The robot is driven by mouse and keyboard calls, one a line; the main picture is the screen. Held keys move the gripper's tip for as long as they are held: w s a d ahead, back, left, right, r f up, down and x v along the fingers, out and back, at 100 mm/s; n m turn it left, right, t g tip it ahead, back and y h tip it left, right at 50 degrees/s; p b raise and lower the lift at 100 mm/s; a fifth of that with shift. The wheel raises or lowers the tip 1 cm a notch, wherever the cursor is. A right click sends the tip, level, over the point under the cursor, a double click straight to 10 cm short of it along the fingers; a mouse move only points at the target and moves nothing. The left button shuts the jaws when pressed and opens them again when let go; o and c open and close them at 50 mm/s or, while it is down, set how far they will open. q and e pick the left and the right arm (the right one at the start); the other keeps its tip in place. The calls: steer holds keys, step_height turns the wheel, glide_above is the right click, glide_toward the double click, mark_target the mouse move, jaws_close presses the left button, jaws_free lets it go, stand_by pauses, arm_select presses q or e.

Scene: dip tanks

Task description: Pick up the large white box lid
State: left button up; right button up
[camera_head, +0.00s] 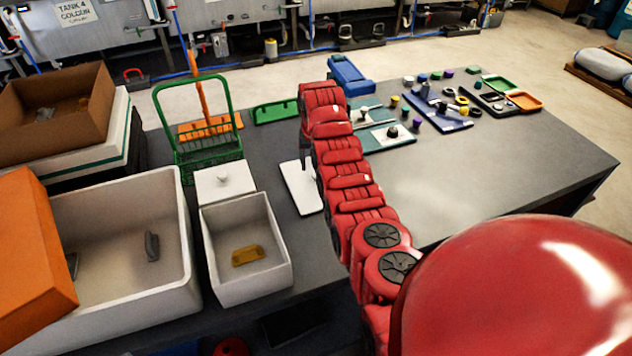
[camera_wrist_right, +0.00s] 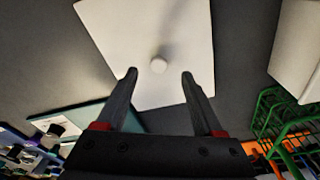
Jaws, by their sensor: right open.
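A flat white lid (camera_head: 299,188) lies on the dark grey table, partly hidden behind my right arm. In the right wrist view the white lid (camera_wrist_right: 150,30) shows a small round knob (camera_wrist_right: 158,65). My right gripper (camera_wrist_right: 160,75) is open and empty, with its fingertips on either side of the knob in that view. The gap in height cannot be told. In the head view my right gripper (camera_head: 306,150) is mostly hidden by its own arm. A large white open box (camera_head: 180,240) stands at the left with a grey piece inside. My left gripper is not in view.
A smaller white box (camera_head: 282,240) holds a yellow piece; another knobbed white lid (camera_head: 215,190) is behind it. A green wire basket (camera_head: 190,150) stands nearby. An orange box (camera_head: 35,265) overlaps the large box. Teal boards (camera_head: 388,137) and small parts lie right of my arm.

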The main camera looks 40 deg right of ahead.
mark_target(316, 179)
steer(key=shift+w+d+f+p, duration=0.15)
steer(key=shift+f+p, duration=0.15)
steer(key=shift+f, duration=0.7)
steer(key=shift+w+d+f+p, duration=0.1)
steer(key=shift+f+p, duration=0.15)
steer(key=shift+f, duration=0.75)
jaws_close()
